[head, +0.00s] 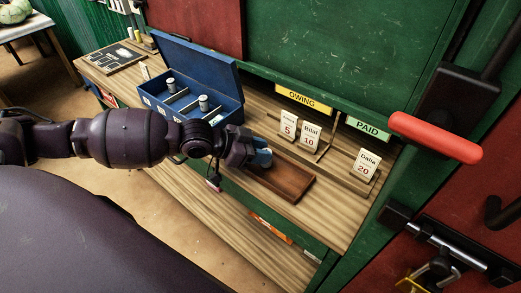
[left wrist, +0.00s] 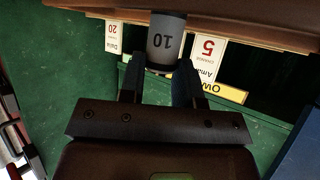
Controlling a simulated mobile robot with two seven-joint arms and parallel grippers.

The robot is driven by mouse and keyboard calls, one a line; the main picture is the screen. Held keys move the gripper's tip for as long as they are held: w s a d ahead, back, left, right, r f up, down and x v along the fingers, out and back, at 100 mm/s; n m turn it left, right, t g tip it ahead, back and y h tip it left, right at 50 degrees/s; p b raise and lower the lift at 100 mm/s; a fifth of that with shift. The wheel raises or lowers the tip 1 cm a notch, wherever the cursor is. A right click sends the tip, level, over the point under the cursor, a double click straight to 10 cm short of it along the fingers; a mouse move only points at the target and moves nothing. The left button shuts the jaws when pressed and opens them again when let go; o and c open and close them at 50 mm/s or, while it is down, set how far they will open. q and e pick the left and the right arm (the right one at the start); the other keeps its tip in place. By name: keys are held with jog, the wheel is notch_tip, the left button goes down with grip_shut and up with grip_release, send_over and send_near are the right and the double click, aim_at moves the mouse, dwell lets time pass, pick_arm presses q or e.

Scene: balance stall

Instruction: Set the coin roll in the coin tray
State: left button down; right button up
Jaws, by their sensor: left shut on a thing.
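My left gripper (head: 262,157) is over the left end of a shallow brown wooden tray (head: 297,190), which I take to be the coin tray. In the left wrist view my left gripper (left wrist: 158,85) is shut on a grey coin roll (left wrist: 166,32) marked 10, between its two fingers. The roll's far end meets a brown surface at the top of that view; I cannot tell whether they touch. In the head view the gripper hides most or all of the roll. My right gripper is not in view.
A blue open box (head: 222,108) with two pale rolls stands left of the tray. Behind the tray stand white cards (head: 310,135) under an OWING sign (head: 303,99); a Dalia card (head: 366,164) is by the PAID sign (head: 368,128). A red-handled lever (head: 435,137) juts out at right.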

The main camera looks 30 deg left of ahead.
pick_arm(q)
jog(key=shift+f, duration=0.1)
jog(key=c, duration=0.8)
grip_release()
